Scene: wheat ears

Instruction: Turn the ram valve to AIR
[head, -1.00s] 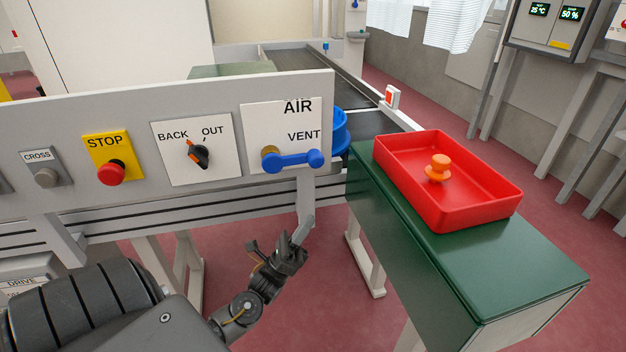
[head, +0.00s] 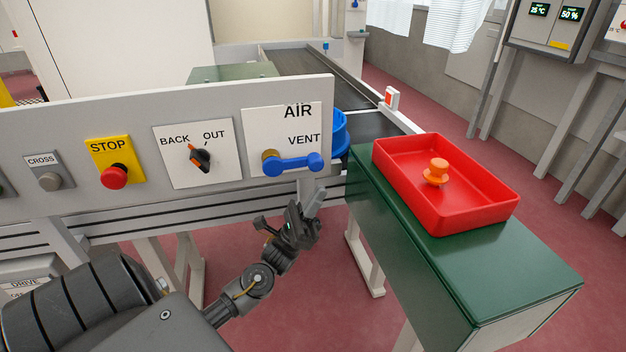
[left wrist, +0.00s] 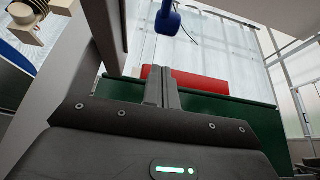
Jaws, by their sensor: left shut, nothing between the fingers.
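The ram valve has a blue lever (head: 295,163) on a brass-coloured hub (head: 270,160), on a white plate (head: 254,127) marked AIR at the top and VENT at the right. The lever lies roughly level, pointing right beside VENT. My right gripper is out of view.
Left of the valve are the BACK/OUT knob (head: 200,158), a red STOP button (head: 114,176) and a grey CROSS button (head: 49,181). A red tray (head: 480,205) with an orange knobbed piece (head: 436,172) stands on a green table (head: 480,270) at right.

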